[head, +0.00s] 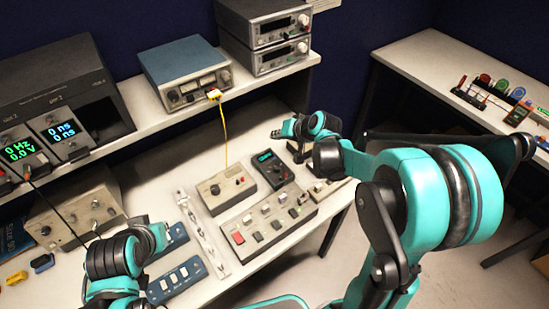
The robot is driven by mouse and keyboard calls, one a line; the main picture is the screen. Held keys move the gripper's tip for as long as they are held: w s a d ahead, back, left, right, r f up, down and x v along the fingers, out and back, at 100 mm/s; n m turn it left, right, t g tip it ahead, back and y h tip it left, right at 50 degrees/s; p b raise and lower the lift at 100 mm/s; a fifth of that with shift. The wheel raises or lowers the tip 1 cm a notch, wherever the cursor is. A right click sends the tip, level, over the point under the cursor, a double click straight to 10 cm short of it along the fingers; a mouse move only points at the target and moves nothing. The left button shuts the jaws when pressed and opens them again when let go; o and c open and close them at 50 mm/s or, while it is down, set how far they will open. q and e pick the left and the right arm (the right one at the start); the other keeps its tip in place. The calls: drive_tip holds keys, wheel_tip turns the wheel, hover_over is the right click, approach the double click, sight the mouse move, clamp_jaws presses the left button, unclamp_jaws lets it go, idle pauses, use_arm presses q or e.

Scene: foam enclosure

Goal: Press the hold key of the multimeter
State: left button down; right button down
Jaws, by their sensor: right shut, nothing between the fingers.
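The multimeter (280,176) is a dark handheld unit with a lit teal display. It lies on the bench in the middle of the head view, just right of a beige box with a yellow lead. Its keys are too small to tell apart, so I cannot pick out the hold key. My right gripper (284,130) is shut and empty. In the picture it is just beyond the multimeter's display end, apart from it. My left gripper (158,236) is at the lower left, away from the multimeter, and its fingers are not clear.
A beige control panel (262,232) with several buttons lies in front of the multimeter. The beige box (226,188) is close on its left. Blue strips (176,279) lie near my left arm. A shelf with instruments (185,72) runs behind. Another table (425,62) stands at right.

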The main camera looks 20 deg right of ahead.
sight(274, 159)
wheel_tip(274, 159, down, 9)
drive_tip(key=b, duration=0.7)
drive_tip(key=shift+r, duration=0.1)
idle(1.2)
drive_tip(key=shift+f+b, duration=0.45)
drive_tip(key=shift+f+b, duration=0.25)
drive_tip(key=shift+b, duration=0.05)
idle(0.4)
drive_tip(key=shift+r, duration=0.1)
drive_tip(key=shift+r+p, duration=0.6)
drive_tip(key=shift+r, duration=0.05)
